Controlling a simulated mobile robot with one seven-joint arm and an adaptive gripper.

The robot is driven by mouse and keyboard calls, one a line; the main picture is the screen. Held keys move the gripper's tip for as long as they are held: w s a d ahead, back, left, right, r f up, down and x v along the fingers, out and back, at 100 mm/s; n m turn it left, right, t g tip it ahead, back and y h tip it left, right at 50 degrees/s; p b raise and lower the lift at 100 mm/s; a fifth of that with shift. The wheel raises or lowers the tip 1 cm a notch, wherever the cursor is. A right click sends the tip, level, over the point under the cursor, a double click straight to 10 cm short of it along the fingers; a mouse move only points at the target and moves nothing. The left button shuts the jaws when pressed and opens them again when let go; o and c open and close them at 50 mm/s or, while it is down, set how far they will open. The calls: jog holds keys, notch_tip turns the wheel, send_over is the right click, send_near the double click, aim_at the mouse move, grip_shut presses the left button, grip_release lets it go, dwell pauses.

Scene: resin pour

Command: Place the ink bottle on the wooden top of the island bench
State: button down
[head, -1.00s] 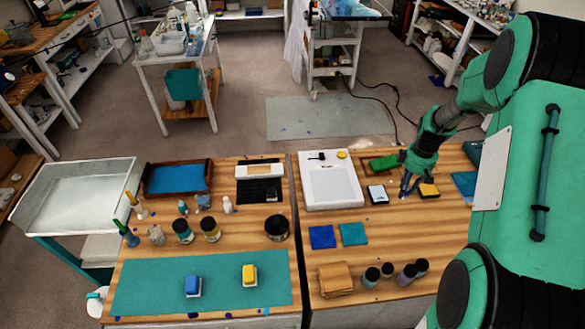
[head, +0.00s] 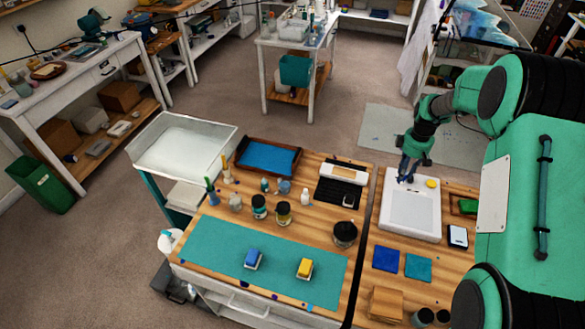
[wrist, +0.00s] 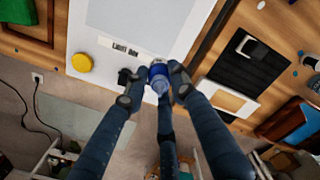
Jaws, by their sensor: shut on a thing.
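My gripper (head: 405,178) is over the far edge of the white light box in the head view. In the head view the bottle is hidden or too small to tell. The wooden top of the island bench (head: 335,268) spans the front of the head view in two sections with a dark gap between them. The gripper is above the right section.
The light box (head: 410,212) has a yellow knob (head: 431,183). Left of the gap are a teal mat (head: 215,255), a blue-filled tray (head: 267,157), several jars and a dark pot (head: 345,233). Bare wood shows around the pot and between jars and mat.

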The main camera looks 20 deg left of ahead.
jog(key=w+a+n+p, duration=0.15)
jog(key=a+n, duration=0.25)
jog(key=a, duration=2.8)
jog(key=s+a+n, duration=0.1)
jog(key=s+a, duration=0.3)
jog(key=a, duration=0.6)
jog(key=s+a+n+p, duration=0.1)
jog(key=s+a, duration=0.3)
jog(key=a, duration=0.6)
jog(key=s+a+n, duration=0.2)
jog(key=s+a, duration=0.2)
jog(key=a, duration=0.6)
jog(key=shift+s+a+r, duration=0.3)
jog(key=shift+s+a, duration=0.05)
jog(key=shift+s, duration=0.05)
jog(key=shift+f+p, duration=0.35)
jog(key=shift+f, duration=2.8)
jog(key=shift+f, duration=0.1)
jog(key=shift+f, duration=1.75)
